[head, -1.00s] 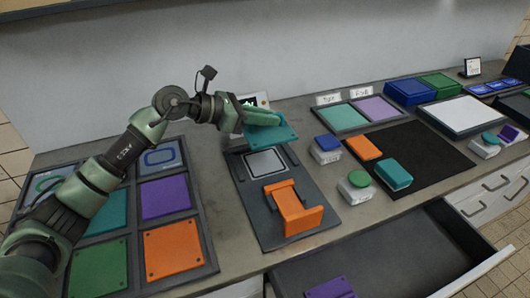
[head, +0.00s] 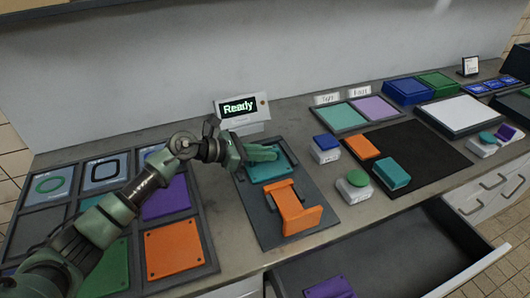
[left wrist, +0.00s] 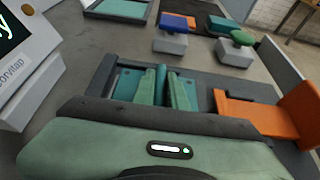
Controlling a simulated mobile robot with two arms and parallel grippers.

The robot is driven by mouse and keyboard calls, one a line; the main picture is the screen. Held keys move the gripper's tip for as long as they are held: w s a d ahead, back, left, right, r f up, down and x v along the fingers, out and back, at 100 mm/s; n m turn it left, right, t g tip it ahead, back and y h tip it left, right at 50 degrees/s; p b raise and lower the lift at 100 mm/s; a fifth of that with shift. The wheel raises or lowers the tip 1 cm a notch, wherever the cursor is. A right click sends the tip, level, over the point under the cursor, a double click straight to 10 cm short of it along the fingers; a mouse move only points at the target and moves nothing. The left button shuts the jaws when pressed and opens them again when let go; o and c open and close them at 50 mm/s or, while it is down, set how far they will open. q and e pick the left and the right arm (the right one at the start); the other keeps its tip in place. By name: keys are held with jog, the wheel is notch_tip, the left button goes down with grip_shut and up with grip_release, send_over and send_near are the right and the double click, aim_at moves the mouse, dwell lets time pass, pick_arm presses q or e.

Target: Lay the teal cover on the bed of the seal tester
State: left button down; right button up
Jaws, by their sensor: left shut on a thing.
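The teal cover (head: 284,165) lies flat over the bed of the seal tester (head: 262,222), a dark plate on the counter. It hides the pale square of the bed. My left gripper (head: 264,153) is above the cover and shut on it. In the left wrist view the two green fingers (left wrist: 168,86) reach down onto the teal cover (left wrist: 127,86). The orange clamp (head: 292,209) stands at the tester's near end, beside the cover. The tester's display (head: 240,107) reads "Ready". My right gripper is out of view.
A tray of coloured plates (head: 173,250) is left of the tester. Small boxes with a blue lid (head: 326,143) and a green lid (head: 357,179) stand to the right. A dark mat (head: 440,150) lies beyond them. An open drawer (head: 400,262) juts out in front.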

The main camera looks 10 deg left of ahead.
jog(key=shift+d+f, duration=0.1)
pick_arm(q)
jog(key=shift+f, duration=0.1)
jog(key=c, duration=1.5)
grip_release()
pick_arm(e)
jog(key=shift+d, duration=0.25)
pick_arm(q)
jog(key=shift+o, duration=0.2)
